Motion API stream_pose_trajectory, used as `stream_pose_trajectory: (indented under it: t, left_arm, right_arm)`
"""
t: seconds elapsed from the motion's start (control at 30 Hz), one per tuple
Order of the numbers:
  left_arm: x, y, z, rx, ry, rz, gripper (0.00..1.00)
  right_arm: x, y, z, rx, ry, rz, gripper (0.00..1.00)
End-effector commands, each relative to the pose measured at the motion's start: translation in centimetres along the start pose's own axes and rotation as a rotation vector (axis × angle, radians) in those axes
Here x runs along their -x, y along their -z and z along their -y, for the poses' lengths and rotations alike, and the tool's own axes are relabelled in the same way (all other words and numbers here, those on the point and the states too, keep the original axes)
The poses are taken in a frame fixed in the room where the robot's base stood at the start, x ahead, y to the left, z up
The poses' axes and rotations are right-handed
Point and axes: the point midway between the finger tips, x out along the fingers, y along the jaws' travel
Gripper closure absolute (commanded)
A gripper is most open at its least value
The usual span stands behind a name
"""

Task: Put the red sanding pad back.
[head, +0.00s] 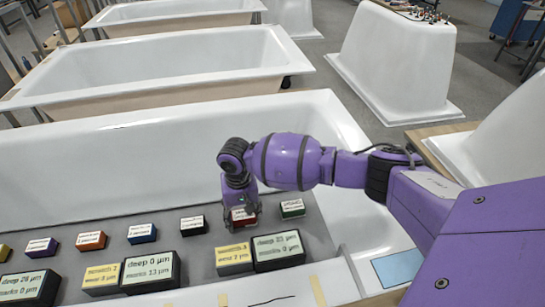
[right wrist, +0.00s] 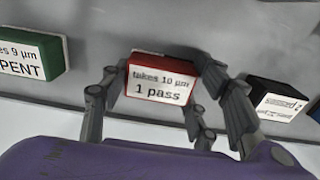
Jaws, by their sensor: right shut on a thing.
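The red sanding pad (head: 243,217) is in the row of pads on the grey strip, between a black pad and a green pad. In the right wrist view the red pad (right wrist: 161,79) has a white label reading "takes 10 µm" and "1 pass". My right gripper (head: 241,207) points down from above with its fingers on either side of the pad, shut on it. In the right wrist view my right gripper (right wrist: 163,95) frames the pad. I cannot tell whether the pad touches the strip. My left gripper is not in view.
The green pad (head: 292,208), labelled "SPENT" in the wrist view, and the black pad (head: 193,225) flank the red one. Larger labelled blocks (head: 279,250) stand in front. The tub wall (head: 100,170) rises behind the grey strip (head: 330,270).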

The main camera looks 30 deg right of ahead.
Motion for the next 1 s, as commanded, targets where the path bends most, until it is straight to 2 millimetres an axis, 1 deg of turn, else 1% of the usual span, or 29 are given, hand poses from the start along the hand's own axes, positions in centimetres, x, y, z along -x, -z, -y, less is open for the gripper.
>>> stream_pose_trajectory:
  t: [0.03, 0.13, 0.17, 0.47, 0.57, 0.67, 0.9, 1.0]
  left_arm:
    - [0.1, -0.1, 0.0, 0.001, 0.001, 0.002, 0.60]
    - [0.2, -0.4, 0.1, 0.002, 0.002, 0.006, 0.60]
    - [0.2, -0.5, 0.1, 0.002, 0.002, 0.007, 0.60]
    - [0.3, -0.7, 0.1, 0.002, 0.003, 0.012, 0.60]
    - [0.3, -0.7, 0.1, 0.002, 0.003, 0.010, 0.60]
    - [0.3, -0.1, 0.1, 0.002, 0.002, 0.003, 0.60]
    - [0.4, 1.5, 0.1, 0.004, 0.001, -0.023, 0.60]
    - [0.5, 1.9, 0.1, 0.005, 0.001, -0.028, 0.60]
  right_arm:
    - [0.2, 0.2, 0.1, 0.001, 0.002, -0.004, 0.40]
    - [0.2, 0.2, 0.1, 0.001, 0.002, -0.003, 0.27]
    - [0.2, 0.2, 0.1, 0.001, 0.002, -0.003, 0.26]
    - [0.2, 0.2, 0.1, 0.001, 0.002, -0.004, 0.26]
    - [0.8, 0.2, 0.1, 0.001, 0.002, -0.006, 0.26]
    - [2.4, 0.3, 0.1, 0.000, 0.003, -0.007, 0.26]
    - [7.7, 0.3, 0.2, 0.002, 0.004, -0.009, 0.26]
    - [9.6, 0.2, 0.1, 0.001, 0.003, -0.007, 0.26]
